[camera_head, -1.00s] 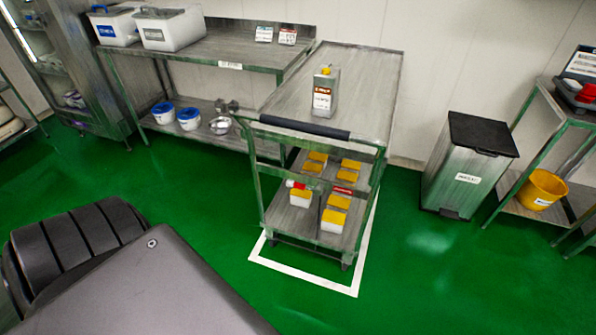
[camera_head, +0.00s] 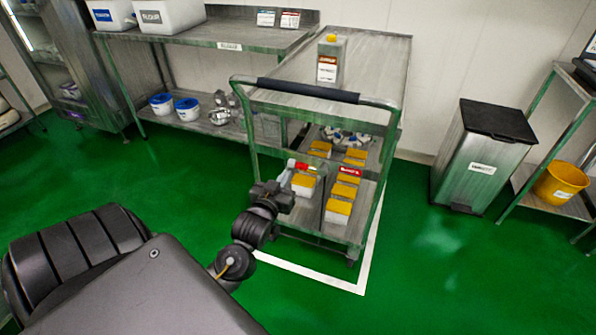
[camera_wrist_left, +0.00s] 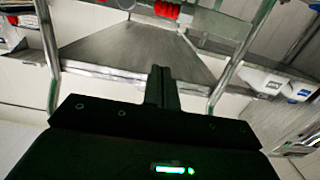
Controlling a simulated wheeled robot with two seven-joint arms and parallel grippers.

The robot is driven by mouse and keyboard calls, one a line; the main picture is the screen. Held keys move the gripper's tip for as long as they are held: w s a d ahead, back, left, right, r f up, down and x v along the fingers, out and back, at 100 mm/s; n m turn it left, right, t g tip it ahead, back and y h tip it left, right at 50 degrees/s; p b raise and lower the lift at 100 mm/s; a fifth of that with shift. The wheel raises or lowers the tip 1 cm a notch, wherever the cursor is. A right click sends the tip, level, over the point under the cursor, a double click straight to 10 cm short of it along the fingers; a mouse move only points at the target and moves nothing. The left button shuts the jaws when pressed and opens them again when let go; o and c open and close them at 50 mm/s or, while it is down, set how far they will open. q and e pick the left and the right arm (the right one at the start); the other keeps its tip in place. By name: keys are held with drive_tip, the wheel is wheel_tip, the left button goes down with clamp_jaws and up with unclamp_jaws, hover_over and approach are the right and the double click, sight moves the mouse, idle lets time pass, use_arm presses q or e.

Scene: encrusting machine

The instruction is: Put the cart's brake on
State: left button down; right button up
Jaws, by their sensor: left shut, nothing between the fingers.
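The cart (camera_head: 345,105) is a steel two-shelf trolley with a dark push bar (camera_head: 308,91) on its near end. A small red and white part (camera_head: 303,166) sits at the cart's near left side, above the lower shelf; I cannot tell whether it is the brake or how it is set. My left gripper (camera_head: 284,193) is shut and empty, just left of and below that part, by the cart's near left corner. I cannot tell whether it touches the cart. In the left wrist view the shut fingers (camera_wrist_left: 161,86) point at a cart shelf (camera_wrist_left: 135,48), with a red part (camera_wrist_left: 166,10) above. My right gripper is out of view.
A steel table (camera_head: 200,45) stands behind left, a bin (camera_head: 480,165) right. Green floor (camera_head: 400,270) is clear in front.

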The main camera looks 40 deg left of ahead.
use_arm(q)
drive_tip(key=shift+r, duration=0.1)
hover_over(298, 167)
drive_tip(key=s+d, duration=0.2)
drive_tip(key=s, duration=0.1)
drive_tip(key=f, duration=0.2)
drive_tip(key=w+b, duration=0.1)
drive_tip(key=shift+a+f, duration=0.25)
drive_tip(key=shift+f, duration=0.15)
drive_tip(key=shift+w+f, duration=0.15)
drive_tip(key=shift+f, duration=0.7)
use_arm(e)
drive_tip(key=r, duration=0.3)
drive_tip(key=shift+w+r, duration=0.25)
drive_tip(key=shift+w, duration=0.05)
use_arm(q)
drive_tip(key=shift+f, duration=0.1)
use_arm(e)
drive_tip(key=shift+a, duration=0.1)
use_arm(q)
drive_tip(key=shift+a+f+n, duration=0.1)
drive_tip(key=shift+f+n, duration=0.05)
drive_tip(key=shift+n, duration=0.25)
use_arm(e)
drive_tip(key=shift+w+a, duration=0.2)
